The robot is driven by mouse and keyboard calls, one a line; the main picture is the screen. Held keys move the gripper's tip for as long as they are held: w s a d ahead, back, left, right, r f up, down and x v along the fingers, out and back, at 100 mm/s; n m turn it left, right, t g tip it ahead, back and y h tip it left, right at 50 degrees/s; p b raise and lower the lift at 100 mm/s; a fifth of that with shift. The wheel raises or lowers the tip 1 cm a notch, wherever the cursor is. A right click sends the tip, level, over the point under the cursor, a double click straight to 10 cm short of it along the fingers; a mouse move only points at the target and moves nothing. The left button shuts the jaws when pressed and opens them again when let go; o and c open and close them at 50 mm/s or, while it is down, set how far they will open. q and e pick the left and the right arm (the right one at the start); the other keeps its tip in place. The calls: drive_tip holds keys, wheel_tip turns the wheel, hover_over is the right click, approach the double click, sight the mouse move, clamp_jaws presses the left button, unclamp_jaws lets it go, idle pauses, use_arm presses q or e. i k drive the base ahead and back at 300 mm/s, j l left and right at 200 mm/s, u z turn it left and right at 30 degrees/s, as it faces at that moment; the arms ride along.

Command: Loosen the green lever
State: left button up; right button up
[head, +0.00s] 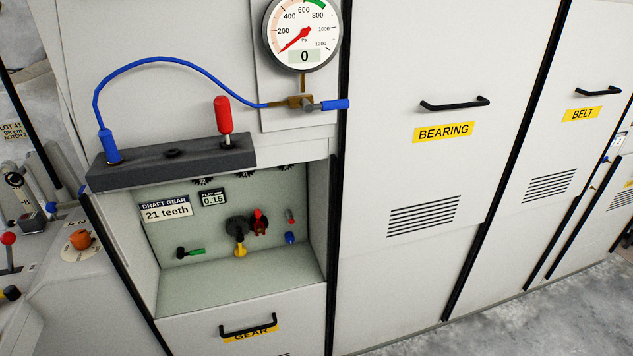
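The green lever (195,252) is small and sits low at the left on the back wall of an open recess in the machine. It lies roughly level, with its green grip to the right of a black pivot (181,253). To its right on the same wall are a dark round gear part (238,228) with a yellow piece (240,251) below it, a red clamp-like part (259,222), a small red piece (291,216) and a blue knob (290,238). Neither of my grippers shows in the head view.
Above the recess, a dark ledge (190,160) carries an upright red handle (223,116) and a blue hose (160,60) running to a brass fitting below a gauge (303,33) reading 0. Below is a drawer handle (248,328). Closed BEARING (440,180) and BELT doors stand right.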

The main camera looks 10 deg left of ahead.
sight(181, 253)
drive_tip(key=u, duration=1)
